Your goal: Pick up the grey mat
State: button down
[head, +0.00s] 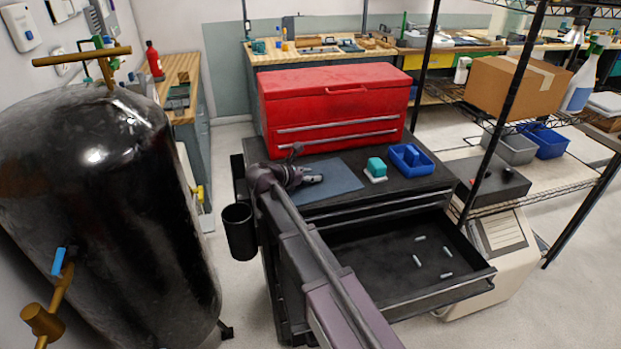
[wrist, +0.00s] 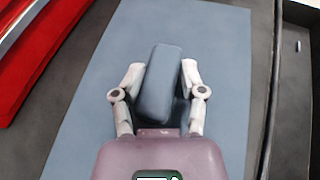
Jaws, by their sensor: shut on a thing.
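The grey mat (head: 335,185) lies flat on the dark top of the tool cart, in front of the red chest. It has a blue-grey tint and fills much of the wrist view (wrist: 225,50). My gripper (head: 312,178) is over the mat. In the wrist view, my gripper (wrist: 161,85) is shut on a blue-grey block (wrist: 160,85), which sits slightly tilted between the two fingers. The block matches the mat in colour but looks like a separate, thick piece. Whether it touches the mat is unclear.
A red tool chest (head: 335,108) stands behind the mat. A teal-and-white item (head: 376,169) and a blue tray (head: 411,159) stand to its right. The open drawer (head: 390,250) below holds several small pale rods (head: 446,251). A black tank (head: 100,200) stands at left.

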aim_at(311, 173)
jog(key=shift+r, duration=0.15)
notch_tip(311, 173, up, 4)
jog(key=p, duration=0.3)
jog(key=shift+f+p, duration=0.25)
jog(key=shift+p, duration=0.15)
jog(key=s+d+r+p, duration=0.1)
jog(key=s+d, duration=0.3)
jog(key=s, duration=1.1)
jog(key=shift+s, duration=0.2)
jog(key=shift+r, duration=0.1)
